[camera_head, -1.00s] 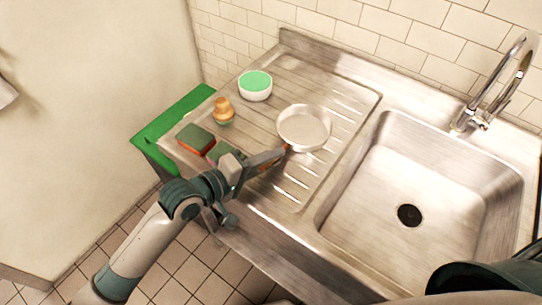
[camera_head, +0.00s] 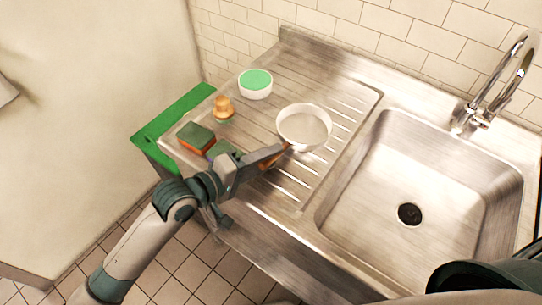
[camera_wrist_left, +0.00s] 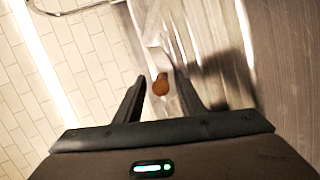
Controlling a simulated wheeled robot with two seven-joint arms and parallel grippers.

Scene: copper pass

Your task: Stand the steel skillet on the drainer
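The steel skillet (camera_head: 304,127) lies on the ridged drainer (camera_head: 335,170), open side up. Its short brown handle (camera_head: 270,161) points toward the front left. My left gripper (camera_head: 279,154) is at the handle, beside the pan's near rim, and partly covers it. In the left wrist view, the brown handle end (camera_wrist_left: 160,86) shows between my two separated fingers, with bare space on both sides. No contact with the handle is visible there.
A white bowl with green inside (camera_head: 255,85), a wooden-topped brush (camera_head: 223,108) and a green-and-orange sponge (camera_head: 196,138) stand left of the skillet. The sink (camera_head: 420,180) with its tap (camera_head: 490,95) lies to the right. A tiled wall is behind.

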